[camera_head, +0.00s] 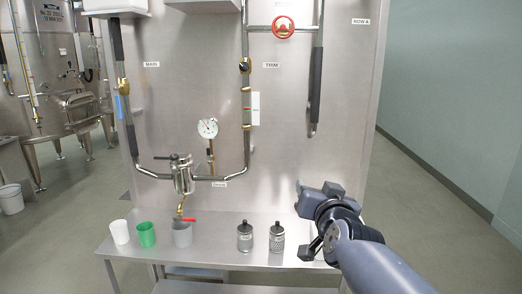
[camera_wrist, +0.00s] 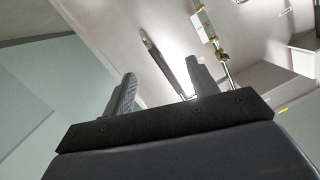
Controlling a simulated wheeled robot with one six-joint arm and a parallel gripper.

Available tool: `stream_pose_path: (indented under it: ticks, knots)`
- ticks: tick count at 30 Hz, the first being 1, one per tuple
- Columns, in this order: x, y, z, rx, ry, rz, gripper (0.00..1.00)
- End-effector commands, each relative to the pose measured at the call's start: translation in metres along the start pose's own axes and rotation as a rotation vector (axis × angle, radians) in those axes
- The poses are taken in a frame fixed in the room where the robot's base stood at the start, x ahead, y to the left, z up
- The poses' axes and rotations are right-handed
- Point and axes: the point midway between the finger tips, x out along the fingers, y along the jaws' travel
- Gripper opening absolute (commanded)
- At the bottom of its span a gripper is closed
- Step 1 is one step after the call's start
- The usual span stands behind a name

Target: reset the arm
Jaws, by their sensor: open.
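My gripper (camera_head: 306,216) is at the right of the steel panel (camera_head: 285,120) in the head view, above the right part of the steel bench, with my arm reaching in from the lower right. In the wrist view, the two fingers of my gripper (camera_wrist: 160,92) stand wide apart with nothing between them. The gripper is open and empty. A dark-sleeved pipe end (camera_wrist: 153,55) shows beyond the fingers.
The bench (camera_head: 215,225) carries a white cup (camera_head: 119,232), a green cup (camera_head: 146,235), a grey cup (camera_head: 182,235) and two dark-topped canisters (camera_head: 245,238) (camera_head: 277,240). A red valve wheel (camera_head: 284,26) and gauge (camera_head: 208,128) are on the panel. Open floor lies right.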

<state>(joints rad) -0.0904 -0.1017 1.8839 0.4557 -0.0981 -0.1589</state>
Motion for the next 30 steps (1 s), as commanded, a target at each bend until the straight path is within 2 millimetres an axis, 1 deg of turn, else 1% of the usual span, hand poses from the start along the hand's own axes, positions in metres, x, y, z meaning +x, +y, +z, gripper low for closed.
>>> stream_pose_path:
  ticks: [1,3,11,18,24,30]
  knots:
    - [-0.002,0.004,0.013,-0.006,-0.026,0.001,0.56]
    - [-0.004,0.007,0.027,-0.015,-0.063,0.003,0.56]
    - [-0.015,0.021,0.08,-0.044,-0.201,0.011,0.56]
    - [-0.029,0.035,0.127,-0.069,-0.327,0.024,0.56]
    - [-0.043,0.046,0.163,-0.086,-0.425,0.035,0.56]
    - [-0.057,0.056,0.194,-0.1,-0.513,0.048,0.56]
